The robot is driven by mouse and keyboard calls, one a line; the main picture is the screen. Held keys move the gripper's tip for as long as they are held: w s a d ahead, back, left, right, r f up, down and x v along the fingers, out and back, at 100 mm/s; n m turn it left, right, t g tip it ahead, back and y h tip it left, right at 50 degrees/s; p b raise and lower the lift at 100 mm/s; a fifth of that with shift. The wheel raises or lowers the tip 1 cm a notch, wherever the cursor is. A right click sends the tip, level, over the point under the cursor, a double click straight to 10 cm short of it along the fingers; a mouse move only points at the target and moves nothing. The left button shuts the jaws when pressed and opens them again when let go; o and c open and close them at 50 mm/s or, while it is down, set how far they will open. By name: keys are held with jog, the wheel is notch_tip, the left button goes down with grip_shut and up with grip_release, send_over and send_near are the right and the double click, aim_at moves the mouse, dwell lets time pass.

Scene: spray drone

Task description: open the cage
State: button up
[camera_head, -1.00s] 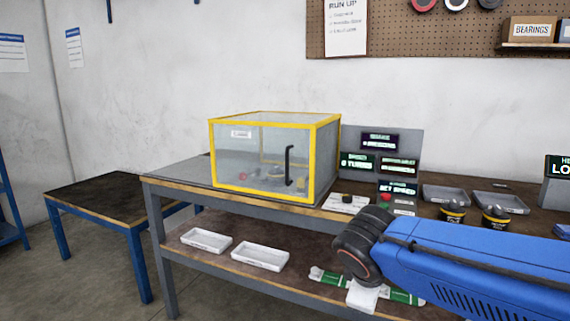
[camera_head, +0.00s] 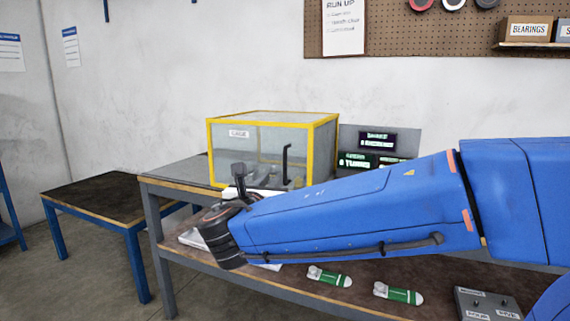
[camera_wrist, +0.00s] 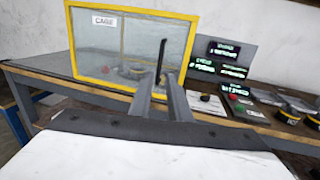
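The cage (camera_head: 222,150) is a clear box with a yellow frame and a white label. It stands on the bench, and its front door looks shut. A black vertical handle (camera_head: 285,165) is on the right part of the front face. My gripper (camera_head: 240,172) is in front of the cage's lower left front in the head view. In the wrist view my gripper (camera_wrist: 162,80) has its two fingers apart, with the handle (camera_wrist: 160,62) showing beyond and between them. It looks empty; whether the fingertips reach the handle is unclear. Small parts inside the cage are partly visible.
Lit display panels (camera_head: 377,140) stand right of the cage. A red button (camera_wrist: 240,107) shows on the bench in the wrist view. A low table (camera_head: 95,196) stands at the left. My arm hides much of the bench's right side.

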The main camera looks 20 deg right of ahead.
aim_at(284, 163)
jog(key=x, duration=1.7)
jog(key=shift+w, duration=0.15)
grip_shut()
